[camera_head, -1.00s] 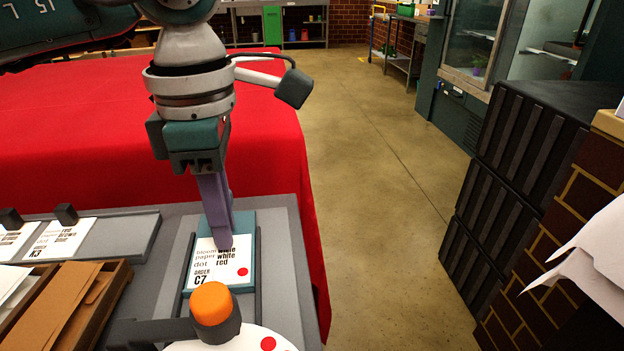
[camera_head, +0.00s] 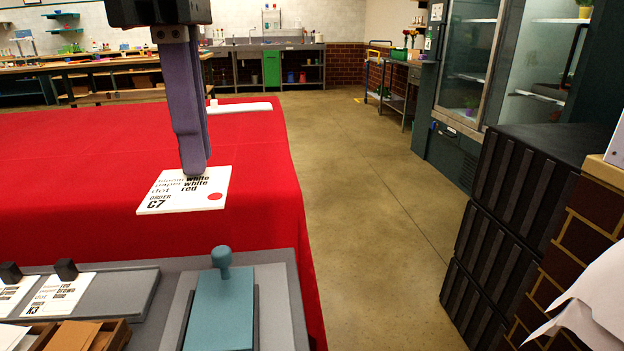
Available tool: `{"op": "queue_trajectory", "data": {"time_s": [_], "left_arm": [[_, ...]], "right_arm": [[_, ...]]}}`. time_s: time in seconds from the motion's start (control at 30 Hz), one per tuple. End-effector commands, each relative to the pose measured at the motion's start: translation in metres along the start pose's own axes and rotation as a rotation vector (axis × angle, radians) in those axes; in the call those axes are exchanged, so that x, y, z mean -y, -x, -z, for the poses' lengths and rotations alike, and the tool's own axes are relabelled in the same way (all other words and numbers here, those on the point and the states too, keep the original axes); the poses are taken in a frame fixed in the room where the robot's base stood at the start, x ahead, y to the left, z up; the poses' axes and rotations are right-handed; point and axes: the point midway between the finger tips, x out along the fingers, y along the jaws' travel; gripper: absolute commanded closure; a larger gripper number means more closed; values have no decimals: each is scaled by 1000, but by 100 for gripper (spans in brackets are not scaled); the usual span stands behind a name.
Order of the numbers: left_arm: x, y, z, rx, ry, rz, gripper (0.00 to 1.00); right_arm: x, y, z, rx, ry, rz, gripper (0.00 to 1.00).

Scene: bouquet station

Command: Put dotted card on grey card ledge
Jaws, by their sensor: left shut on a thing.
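The dotted card (camera_head: 182,203) is white, printed with order C7, with a red dot at its lower right. My left gripper (camera_head: 194,170) is shut on its upper edge and holds it raised, seen against the red cloth. The card's face is turned toward the camera. The grey card ledge (camera_head: 118,297) is at the lower left. White cards, one marked K3 (camera_head: 58,294), rest on its left part beside black blocks; its right part is bare. My right gripper is not in view.
A teal board (camera_head: 222,312) with a teal knob (camera_head: 221,262) lies on the grey bench right of the ledge. A wooden tray (camera_head: 113,336) with brown paper stands in front of the ledge. Black crates (camera_head: 500,220) are stacked at the right, beyond open floor.

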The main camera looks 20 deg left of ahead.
Motion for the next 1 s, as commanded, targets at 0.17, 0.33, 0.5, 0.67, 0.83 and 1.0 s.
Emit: {"op": "queue_trajectory", "data": {"time_s": [0.17, 0.33, 0.5, 0.67, 0.83, 1.0], "left_arm": [[-1, 33, 0, 0, 3, -3, 100], [-11, 19, 17, -6, 13, 4, 100], [-33, -28, 61, -9, 26, 6, 100], [-48, -58, 103, -8, 19, 3, 100], [-54, -70, 124, -3, 4, 0, 100], [-55, -78, 126, 0, 1, 0, 100]], "right_arm": [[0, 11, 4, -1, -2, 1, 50], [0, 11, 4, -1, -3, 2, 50], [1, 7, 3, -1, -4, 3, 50], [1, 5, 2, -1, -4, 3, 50], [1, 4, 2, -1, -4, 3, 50], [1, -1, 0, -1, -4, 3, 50]]}}
